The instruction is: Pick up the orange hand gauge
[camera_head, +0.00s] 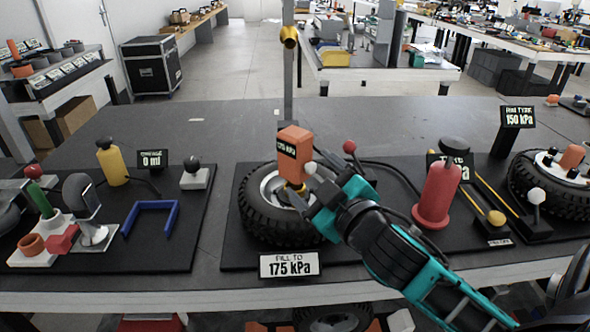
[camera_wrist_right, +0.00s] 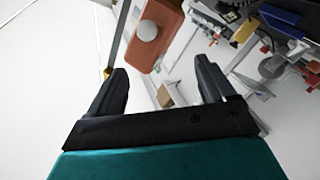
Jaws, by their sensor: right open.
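The orange hand gauge (camera_head: 294,148), a block with a dark display and a yellow lower end, stands upright over the left tire (camera_head: 256,212). It also shows at the top of the right wrist view (camera_wrist_right: 158,38), with a pale round knob on it. My right gripper (camera_head: 306,184) is just right of and below the orange block in the head view. Its fingers (camera_wrist_right: 160,82) are apart with nothing between them, and the gauge lies beyond their tips. The fingertips partly overlap the tire hub in the head view. My left gripper is not in view.
A "175 kPa" sign (camera_head: 289,265) stands before the tire. A red cylinder (camera_head: 437,194) and a red-knobbed lever (camera_head: 349,147) are to the right. A blue bracket (camera_head: 151,215) lies on the left mat. Bare table (camera_head: 200,125) lies behind the mats.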

